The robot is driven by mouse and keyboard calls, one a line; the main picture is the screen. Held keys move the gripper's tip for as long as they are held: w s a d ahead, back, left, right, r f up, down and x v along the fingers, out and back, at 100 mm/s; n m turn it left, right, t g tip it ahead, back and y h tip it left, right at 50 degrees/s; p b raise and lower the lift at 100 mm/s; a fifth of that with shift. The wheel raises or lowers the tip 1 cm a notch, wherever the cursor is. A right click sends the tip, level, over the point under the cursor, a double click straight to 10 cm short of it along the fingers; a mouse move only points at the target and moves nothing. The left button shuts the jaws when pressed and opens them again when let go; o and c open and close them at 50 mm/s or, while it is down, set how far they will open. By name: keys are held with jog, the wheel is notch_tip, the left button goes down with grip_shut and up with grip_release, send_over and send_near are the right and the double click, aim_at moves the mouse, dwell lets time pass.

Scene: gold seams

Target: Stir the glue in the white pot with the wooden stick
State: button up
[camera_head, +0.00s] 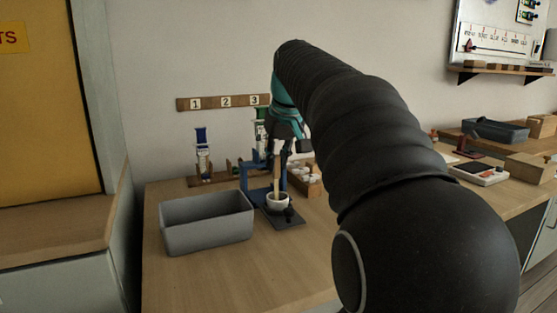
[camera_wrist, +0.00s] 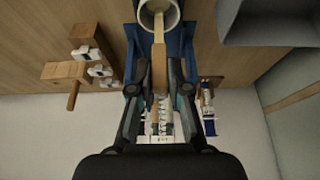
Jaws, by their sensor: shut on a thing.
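The white pot (camera_head: 278,206) stands on a dark base on the table, right of the grey bin. The wooden stick (camera_head: 276,184) is upright, with its lower end inside the pot's mouth. My gripper (camera_head: 281,150) is above the pot and shut on the upper part of the stick. In the wrist view, my gripper (camera_wrist: 160,88) has a finger on each side of the stick (camera_wrist: 159,65), which reaches into the opening of the pot (camera_wrist: 177,14). The glue's surface is too small to make out clearly, and how deep the stick goes is hidden.
A grey bin (camera_head: 206,224) stands left of the pot. A blue stand (camera_head: 248,178) is just behind it, and a wooden holder (camera_head: 308,183) with white items is close on the right. A blue-topped syringe (camera_head: 203,155) stands at the back. The table front is clear.

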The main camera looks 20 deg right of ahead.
jog(key=shift+s, duration=0.1)
dwell(0.3)
jog(key=shift+r, duration=2.2)
jog(key=shift+r, duration=2.55)
